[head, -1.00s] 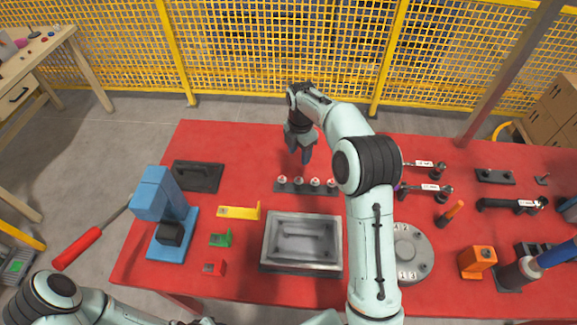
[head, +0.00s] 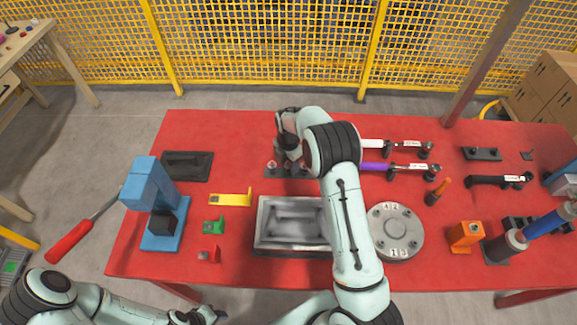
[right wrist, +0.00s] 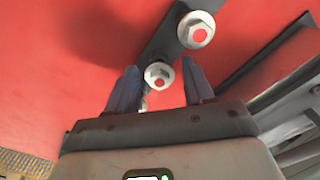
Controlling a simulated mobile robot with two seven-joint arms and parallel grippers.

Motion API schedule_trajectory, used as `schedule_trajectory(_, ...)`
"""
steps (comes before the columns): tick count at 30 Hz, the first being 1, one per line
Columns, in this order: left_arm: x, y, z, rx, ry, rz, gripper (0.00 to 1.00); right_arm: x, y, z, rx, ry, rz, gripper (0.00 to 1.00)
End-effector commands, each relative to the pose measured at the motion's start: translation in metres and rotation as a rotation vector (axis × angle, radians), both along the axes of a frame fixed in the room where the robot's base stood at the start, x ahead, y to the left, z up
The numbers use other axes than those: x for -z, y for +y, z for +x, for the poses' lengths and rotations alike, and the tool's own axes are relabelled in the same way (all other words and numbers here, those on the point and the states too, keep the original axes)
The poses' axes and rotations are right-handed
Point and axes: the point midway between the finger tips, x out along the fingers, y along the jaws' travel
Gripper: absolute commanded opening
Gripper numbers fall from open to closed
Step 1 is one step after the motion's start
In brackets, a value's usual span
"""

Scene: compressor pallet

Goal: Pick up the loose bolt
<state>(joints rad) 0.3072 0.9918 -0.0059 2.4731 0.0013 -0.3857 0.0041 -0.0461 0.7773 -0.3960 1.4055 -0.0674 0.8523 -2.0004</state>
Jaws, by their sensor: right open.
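A dark strip rack (head: 268,173) holds a row of bolts on the red table; my right arm and gripper hide most of it in the head view. One bolt (head: 271,165) shows at its left end. My right gripper (head: 287,165) is over the rack, pointing down. In the right wrist view its two fingers are apart, with a silver hex bolt head (right wrist: 158,75) with a red centre between them, not clamped. Another bolt (right wrist: 196,30) sits farther along the rack, and a third is partly hidden behind the gripper. My left gripper (head: 205,315) is at the bottom edge, its jaws unclear.
A grey metal tray (head: 290,247) lies in front of the rack, with a round grey plate (head: 396,232) to its right. Tools with white tags (head: 410,146) lie right of my arm. A blue stand (head: 165,235) is at left.

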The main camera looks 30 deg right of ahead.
Motion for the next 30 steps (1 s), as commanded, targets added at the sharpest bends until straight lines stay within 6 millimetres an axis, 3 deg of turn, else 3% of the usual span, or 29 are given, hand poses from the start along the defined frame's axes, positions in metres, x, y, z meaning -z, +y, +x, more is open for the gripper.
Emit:
schedule_trajectory(8,-0.001,0.000,0.001,0.000,-0.001,0.000,0.43,0.005,0.000,0.000,0.000,-0.001,-0.001,0.52)
schedule_trajectory(13,-0.001,0.000,0.001,0.000,-0.001,0.000,0.43,0.005,0.000,0.000,0.000,-0.001,0.000,0.07)
schedule_trajectory(23,-0.001,0.000,0.001,0.000,-0.001,0.000,0.43,0.003,0.000,0.001,0.000,-0.002,-0.001,0.06)
schedule_trajectory(30,0.001,0.000,-0.001,0.000,0.001,0.000,0.43,-0.017,0.000,0.001,0.000,-0.006,0.001,0.06)
